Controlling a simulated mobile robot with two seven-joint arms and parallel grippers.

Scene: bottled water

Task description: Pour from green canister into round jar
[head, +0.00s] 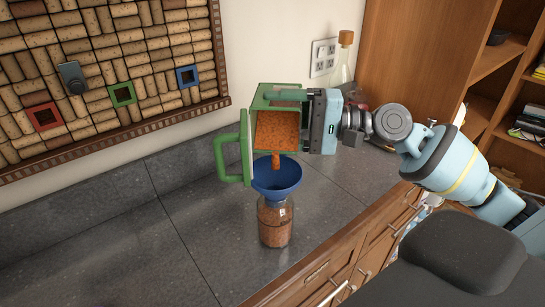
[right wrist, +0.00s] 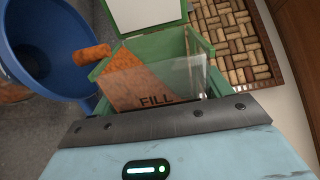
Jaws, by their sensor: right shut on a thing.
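The green canister (head: 277,130) is tipped over the counter, with orange-brown grains inside. It also shows in the right wrist view (right wrist: 135,80), with a clear panel marked FILL. My right gripper (head: 318,120) is shut on it from the right side. A short stream of grains (head: 276,160) leaves the canister's lower edge above the blue funnel (head: 277,180). The funnel sits in the mouth of the round jar (head: 274,226), which stands upright and holds orange-brown contents. The funnel's inside is mostly hidden in the head view. My left gripper is not in view.
The grey counter (head: 130,245) is clear left of the jar. Its front edge and wooden drawers (head: 365,245) lie to the right. A bottle with a wooden stopper (head: 343,62) stands behind my right gripper. A cork board (head: 105,75) hangs on the wall.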

